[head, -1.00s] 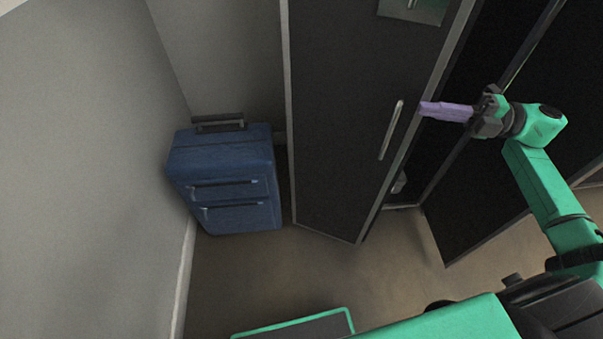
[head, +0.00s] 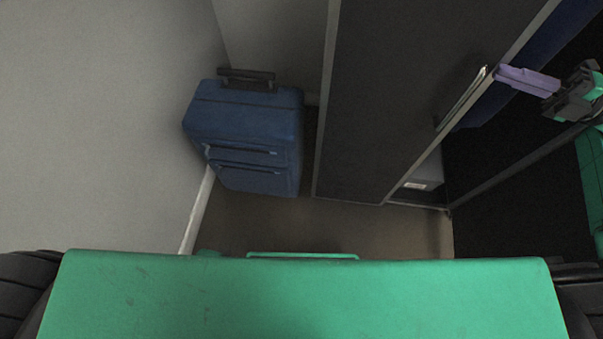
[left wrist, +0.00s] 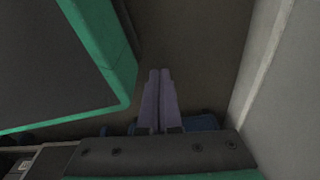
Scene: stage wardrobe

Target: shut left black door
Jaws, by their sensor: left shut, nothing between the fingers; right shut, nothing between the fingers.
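The left black door (head: 400,90) stands open in the head view, a tall dark panel with a pale metal frame and a long bar handle (head: 462,98) near its right edge. My right gripper (head: 500,72), with purple fingers, is shut and empty. Its tips are at the door's right edge beside the top of the handle; I cannot tell whether they touch. My left gripper (left wrist: 160,72) is shut and empty in the left wrist view, over bare floor, and is not in the head view.
A blue suitcase (head: 245,135) stands left of the door by the grey wall (head: 100,120). The dark cabinet interior right of the door shows a blue hanging item (head: 545,55) and a grey box (head: 425,172) low down. Some brown floor (head: 260,225) is clear in front.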

